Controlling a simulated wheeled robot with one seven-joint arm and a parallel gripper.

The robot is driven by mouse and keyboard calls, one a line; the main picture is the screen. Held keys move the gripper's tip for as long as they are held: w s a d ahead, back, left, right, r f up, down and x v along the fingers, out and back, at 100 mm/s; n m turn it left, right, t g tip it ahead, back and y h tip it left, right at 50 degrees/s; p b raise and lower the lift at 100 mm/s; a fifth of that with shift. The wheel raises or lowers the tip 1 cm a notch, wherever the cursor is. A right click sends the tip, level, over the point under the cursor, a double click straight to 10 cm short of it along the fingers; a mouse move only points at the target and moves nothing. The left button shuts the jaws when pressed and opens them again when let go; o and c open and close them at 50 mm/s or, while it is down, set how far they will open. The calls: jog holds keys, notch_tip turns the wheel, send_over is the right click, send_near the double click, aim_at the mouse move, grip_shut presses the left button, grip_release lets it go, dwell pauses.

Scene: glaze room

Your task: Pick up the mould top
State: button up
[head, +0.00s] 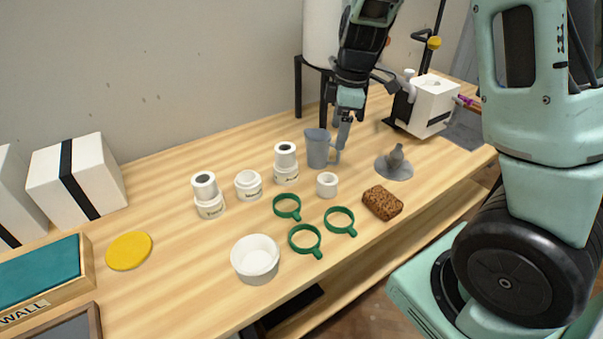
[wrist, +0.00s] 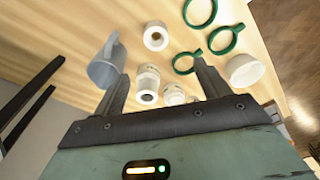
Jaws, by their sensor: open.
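A small loose white mould top (head: 327,185) with a round hole stands on the table in front of the grey jug. It also shows in the wrist view (wrist: 155,37), beyond my fingertips. Two white labelled moulds carry similar tops, one at left (head: 208,205) and one near the jug (head: 286,172). A white mould between them (head: 248,185) has no tall top on it. My gripper (head: 341,128) is open and empty above the table, at the jug's back right in the head view. In the wrist view its fingers (wrist: 161,72) are spread, with the nearest topped mould appearing between them.
The grey jug (head: 318,150) stands close to my gripper. Green rings (head: 305,240), a white bowl (head: 256,259), a brown sponge (head: 383,202) and a grey piece on a disc (head: 394,165) lie around. A yellow disc (head: 129,251) is at left. A white box-shaped device (head: 432,105) stands at right.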

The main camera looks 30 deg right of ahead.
send_over(327, 182)
jog(key=s, duration=0.2)
jog(key=f, duration=1.1)
jog(key=shift+w+a+f, duration=0.1)
jog(key=shift+w+a, duration=0.15)
jog(key=shift+w+a+f, duration=0.1)
jog(key=shift+f, duration=1.45)
jog(key=shift+w+a+f, duration=0.1)
jog(key=shift+f, duration=1.45)
jog(key=c, duration=1.2)
jog(key=shift+o, duration=0.2)
jog(key=shift+r, duration=0.1)
